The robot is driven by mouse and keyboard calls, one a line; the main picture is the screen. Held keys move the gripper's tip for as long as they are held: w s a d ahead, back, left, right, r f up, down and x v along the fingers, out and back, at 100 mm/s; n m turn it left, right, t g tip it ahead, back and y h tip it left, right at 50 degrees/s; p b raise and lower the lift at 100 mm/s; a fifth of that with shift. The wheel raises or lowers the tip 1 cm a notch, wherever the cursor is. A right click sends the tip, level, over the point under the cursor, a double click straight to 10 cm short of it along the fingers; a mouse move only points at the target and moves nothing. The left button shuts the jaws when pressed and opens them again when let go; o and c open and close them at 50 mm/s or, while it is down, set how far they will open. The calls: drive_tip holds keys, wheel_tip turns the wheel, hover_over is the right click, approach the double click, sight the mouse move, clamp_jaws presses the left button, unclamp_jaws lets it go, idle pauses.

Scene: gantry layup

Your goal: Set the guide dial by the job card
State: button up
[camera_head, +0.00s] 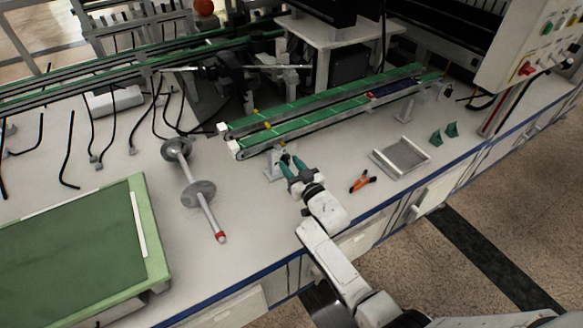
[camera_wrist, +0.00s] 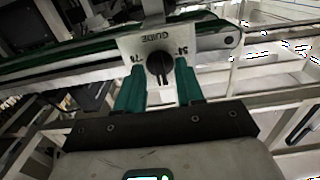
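The guide dial (camera_wrist: 160,67) is a round black knob on a pale plate (camera_wrist: 131,44). The plate reads "GUIDE", upside down in the wrist view, with small scale marks to both sides that are hard to read. My gripper (camera_wrist: 160,73) has its two green fingers apart, one on each side of the knob and close to it. I cannot tell if they touch it. In the head view my gripper (camera_head: 286,160) is at the conveyor's near side, by a pale bracket (camera_head: 271,170), and hides the knob. I cannot make out a job card.
The green-belted conveyor (camera_head: 330,105) runs behind my gripper. Orange-black pliers (camera_head: 362,182), a metal tray (camera_head: 400,158) and green brackets (camera_head: 436,138) lie to the right. A shaft with discs (camera_head: 205,210) and a green mat (camera_head: 70,255) are left. A button panel (camera_head: 530,45) stands upper right.

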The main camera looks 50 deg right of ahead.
clamp_jaws()
idle(0.4)
idle(0.4)
drive_tip(key=n+b, duration=0.2)
drive_tip(key=n, duration=0.1)
drive_tip(key=shift+f+n, duration=0.15)
drive_tip(key=shift+n, duration=0.25)
drive_tip(key=n+b, duration=0.2)
drive_tip(key=n, duration=0.3)
drive_tip(key=shift+n+b, duration=0.3)
drive_tip(key=shift+b, duration=0.1)
drive_tip(key=n+b, duration=0.2)
drive_tip(key=n, duration=0.4)
drive_tip(key=n+b, duration=0.1)
drive_tip(key=n, duration=0.5)
drive_tip(key=shift+b, duration=0.4)
drive_tip(key=shift+n, duration=0.4)
